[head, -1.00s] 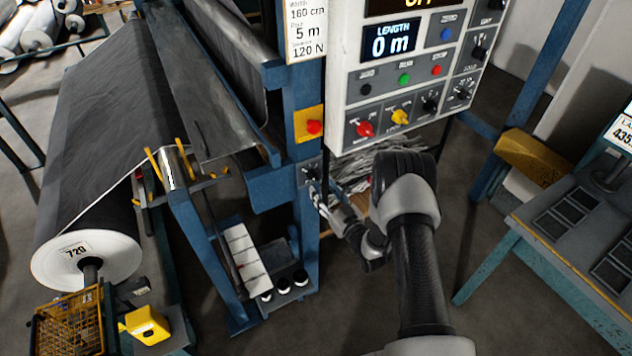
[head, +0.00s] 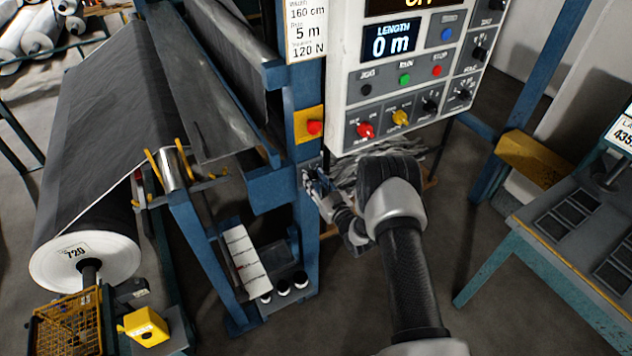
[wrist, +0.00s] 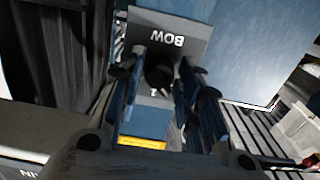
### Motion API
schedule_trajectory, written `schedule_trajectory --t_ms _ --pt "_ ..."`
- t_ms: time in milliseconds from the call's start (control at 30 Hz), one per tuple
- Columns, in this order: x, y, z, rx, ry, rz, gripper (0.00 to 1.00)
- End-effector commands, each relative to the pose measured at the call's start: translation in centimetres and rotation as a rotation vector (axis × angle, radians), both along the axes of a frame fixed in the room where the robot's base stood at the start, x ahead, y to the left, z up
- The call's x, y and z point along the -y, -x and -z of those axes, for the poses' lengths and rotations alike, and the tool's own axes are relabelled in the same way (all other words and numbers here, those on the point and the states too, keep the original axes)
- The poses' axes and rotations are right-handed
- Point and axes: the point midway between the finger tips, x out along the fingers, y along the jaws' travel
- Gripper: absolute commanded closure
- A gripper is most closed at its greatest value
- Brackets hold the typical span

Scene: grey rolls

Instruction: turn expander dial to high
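A small dark dial (wrist: 160,72) sits on a grey plate (wrist: 198,40) marked "BOW", upside down in the wrist view, on a blue post (head: 304,225). A small pale mark shows at the dial's lower edge. My gripper (head: 309,178) reaches the post below the yellow plate in the head view and hides the dial there. In the wrist view my gripper (wrist: 163,98) is open, one finger on each side of the dial, with narrow gaps seeming to show. I cannot tell whether either finger touches it. No high mark is readable.
The control panel (head: 352,90) with knobs and buttons hangs above my arm. A red button on a yellow plate (head: 301,125) sits just above my gripper.

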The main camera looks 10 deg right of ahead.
Motion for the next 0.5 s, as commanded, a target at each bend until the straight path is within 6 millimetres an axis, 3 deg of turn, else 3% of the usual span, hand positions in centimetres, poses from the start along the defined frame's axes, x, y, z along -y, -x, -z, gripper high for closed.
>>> schedule_trajectory --t_ms 400,500 --pt "0.0 0.01 -0.01 0.0 0.0 0.0 0.98" --pt "-0.01 0.01 0.0 -0.001 -0.002 0.0 0.98"
